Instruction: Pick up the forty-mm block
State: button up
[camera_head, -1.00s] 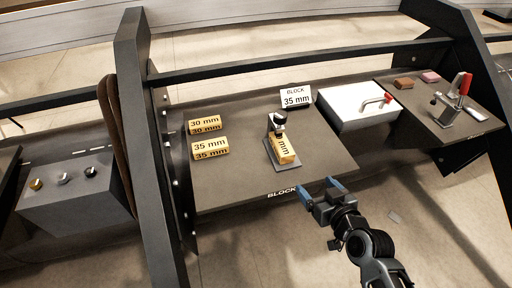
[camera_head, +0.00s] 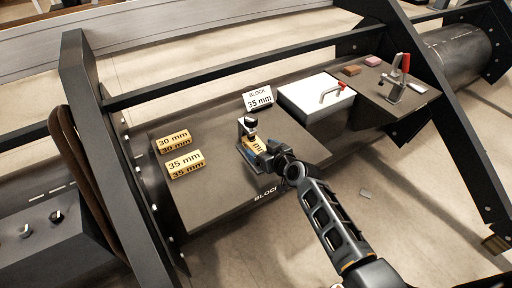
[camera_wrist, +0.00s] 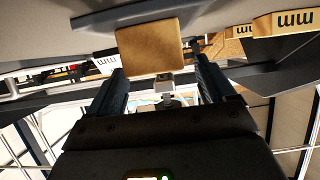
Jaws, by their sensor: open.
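A yellow wooden block (camera_head: 256,145) sits on a small grey stand with a post and black-topped head (camera_head: 250,125) on the dark bench top. Its number is hidden; in the earlier head view only "mm" reads on it. In the wrist view a plain tan face of the block (camera_wrist: 150,47) lies ahead, between the lines of the two fingers. My gripper (camera_head: 258,160) is open at the near end of this block; it also shows in the wrist view (camera_wrist: 158,75). I cannot tell whether the fingers touch it. No block reading 40 mm is legible.
Two yellow blocks, 30 mm (camera_head: 173,141) and 35 mm (camera_head: 185,164), lie to the left. A sign reading "BLOCK 35 mm" (camera_head: 258,99) stands behind. A white box (camera_head: 310,97) and a red-handled clamp (camera_head: 400,80) are at the right. Dark frame beams flank the bench.

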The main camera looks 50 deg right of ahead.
jog(key=shift+x, duration=0.8)
jog(key=c, duration=1.1)
